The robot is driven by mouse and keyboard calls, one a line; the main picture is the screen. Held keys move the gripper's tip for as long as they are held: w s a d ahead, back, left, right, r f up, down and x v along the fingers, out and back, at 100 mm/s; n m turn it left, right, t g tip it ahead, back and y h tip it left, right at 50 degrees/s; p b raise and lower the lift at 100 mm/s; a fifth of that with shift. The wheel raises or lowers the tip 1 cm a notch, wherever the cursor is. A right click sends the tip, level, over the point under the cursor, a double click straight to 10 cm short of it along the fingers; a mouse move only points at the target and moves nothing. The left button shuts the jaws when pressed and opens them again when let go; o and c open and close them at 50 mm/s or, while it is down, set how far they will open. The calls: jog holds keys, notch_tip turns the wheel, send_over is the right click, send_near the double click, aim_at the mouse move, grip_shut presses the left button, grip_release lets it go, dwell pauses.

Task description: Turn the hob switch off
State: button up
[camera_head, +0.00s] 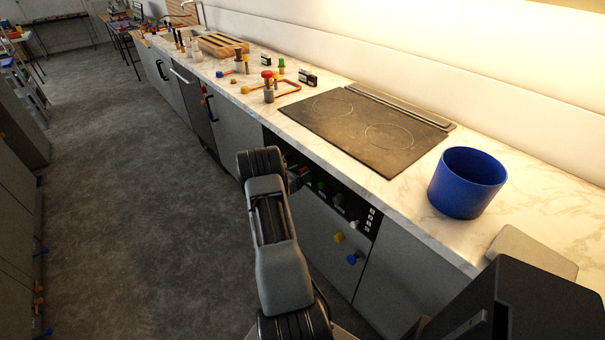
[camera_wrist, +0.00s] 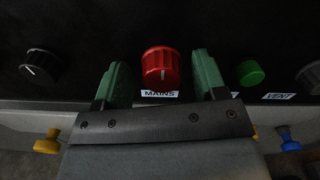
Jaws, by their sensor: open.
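A black knob (camera_wrist: 41,66) with a slanted white mark is to the left. A green knob (camera_wrist: 250,72) is to the right, near a VENT label. No label reading hob is legible. In the head view the panel (camera_head: 335,195) is below the hob (camera_head: 365,130), and my arm hides its left part.
Yellow (camera_wrist: 47,141) and blue (camera_wrist: 289,140) knobs stick out below the panel. A blue pot (camera_head: 467,183) stands on the marble counter (camera_head: 530,215) right of the hob. Small items and a wooden rack (camera_head: 222,44) are farther along. The floor (camera_head: 140,190) to the left is clear.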

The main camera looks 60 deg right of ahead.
jog(key=shift+s+d, duration=0.15)
jog(key=shift+d, duration=0.25)
jog(key=shift+c, duration=0.5)
